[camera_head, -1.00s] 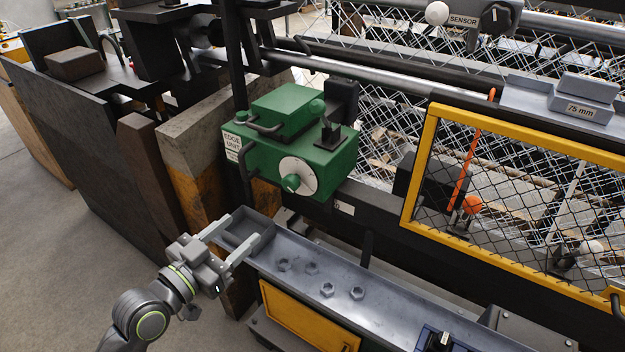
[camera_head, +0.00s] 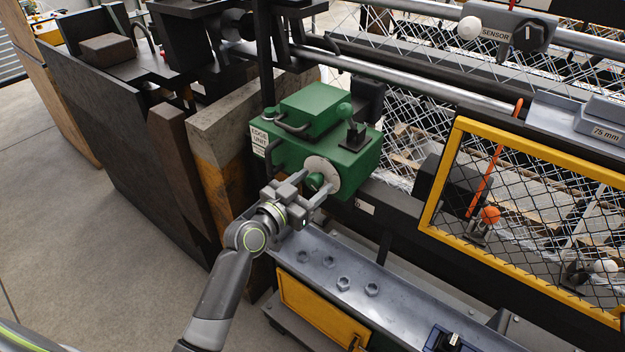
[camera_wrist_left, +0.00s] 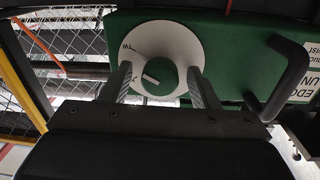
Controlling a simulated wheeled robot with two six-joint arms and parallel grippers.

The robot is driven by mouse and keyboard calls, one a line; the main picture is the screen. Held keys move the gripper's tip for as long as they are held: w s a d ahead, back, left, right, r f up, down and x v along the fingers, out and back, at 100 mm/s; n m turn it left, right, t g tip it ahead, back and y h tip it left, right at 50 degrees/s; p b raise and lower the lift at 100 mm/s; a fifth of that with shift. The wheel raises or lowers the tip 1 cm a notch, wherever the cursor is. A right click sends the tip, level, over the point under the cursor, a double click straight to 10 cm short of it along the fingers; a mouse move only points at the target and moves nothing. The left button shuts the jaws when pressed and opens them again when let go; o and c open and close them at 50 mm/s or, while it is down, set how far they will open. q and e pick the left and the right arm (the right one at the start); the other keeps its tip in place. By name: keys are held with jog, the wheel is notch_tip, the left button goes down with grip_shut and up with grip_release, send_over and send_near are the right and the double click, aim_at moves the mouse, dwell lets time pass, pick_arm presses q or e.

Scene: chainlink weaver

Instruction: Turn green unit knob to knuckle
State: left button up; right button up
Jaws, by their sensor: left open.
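The green edge unit (camera_head: 290,151) is a box with a label, a black handle and a white dial on its front. Its green knob (camera_head: 314,181) sits at the middle of the white dial (camera_head: 326,167). In the left wrist view the green knob (camera_wrist_left: 160,75) has a pale pointer mark and lies between my finger tips. The dial (camera_wrist_left: 190,48) there carries small marks, too small to read surely. My left gripper (camera_head: 312,190) is open at the dial, one finger to each side of the knob. Whether the fingers touch it I cannot tell. My right gripper is not in view.
A grey tray (camera_head: 400,313) with several loose nuts lies below the unit. A yellow-framed mesh guard (camera_head: 440,185) stands to the right. A black handle (camera_wrist_left: 288,75) sticks out beside the dial in the left wrist view. Open floor lies at the left.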

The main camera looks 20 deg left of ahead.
pick_arm(q)
jog(key=shift+w+d, duration=0.1)
jog(key=shift+w, duration=0.15)
jog(key=shift+c, duration=0.4)
jog(key=c, duration=0.9)
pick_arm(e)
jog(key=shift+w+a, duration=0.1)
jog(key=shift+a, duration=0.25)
